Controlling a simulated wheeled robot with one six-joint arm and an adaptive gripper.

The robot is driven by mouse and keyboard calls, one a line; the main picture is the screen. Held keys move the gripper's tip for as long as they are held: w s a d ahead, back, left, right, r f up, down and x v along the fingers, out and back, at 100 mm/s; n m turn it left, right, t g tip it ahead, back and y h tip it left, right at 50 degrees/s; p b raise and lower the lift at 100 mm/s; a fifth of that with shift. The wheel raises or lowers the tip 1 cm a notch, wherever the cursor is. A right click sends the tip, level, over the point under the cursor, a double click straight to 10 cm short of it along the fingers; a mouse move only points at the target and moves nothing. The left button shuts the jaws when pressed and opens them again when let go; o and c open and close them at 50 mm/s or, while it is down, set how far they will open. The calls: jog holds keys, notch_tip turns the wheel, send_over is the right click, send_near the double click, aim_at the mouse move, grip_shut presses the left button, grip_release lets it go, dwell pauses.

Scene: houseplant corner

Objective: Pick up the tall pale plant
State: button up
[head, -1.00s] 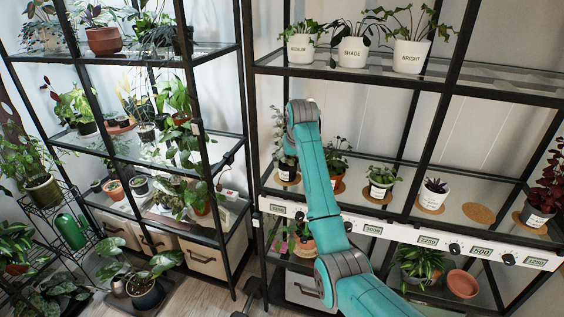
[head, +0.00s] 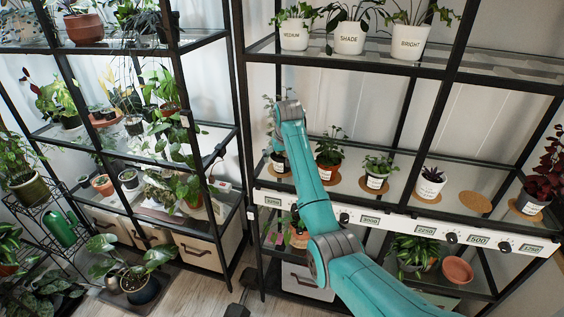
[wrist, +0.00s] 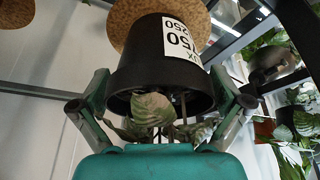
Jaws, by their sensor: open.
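A plant in a black pot with a white label (head: 281,163) stands on a cork mat at the left end of the middle shelf. Pale leaves show at its left; my arm hides part of it, so its height is hard to judge. In the wrist view the black pot (wrist: 160,68) appears upside down, with its cork mat (wrist: 128,22) above and pale green leaves (wrist: 152,110) close to my palm. My gripper (wrist: 161,103) is open, one finger on each side of the pot's rim. I cannot tell whether they touch it. In the head view my arm hides the gripper.
Other potted plants (head: 329,152) stand to the right on the same shelf, the nearest close by. An empty cork mat (head: 473,201) lies farther right. A black frame post (head: 245,120) rises just left. The upper shelf (head: 330,55) carries white pots above my arm.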

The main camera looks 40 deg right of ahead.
jog(key=shift+c, duration=0.3)
jog(key=c, duration=1)
jog(key=shift+r, duration=0.1)
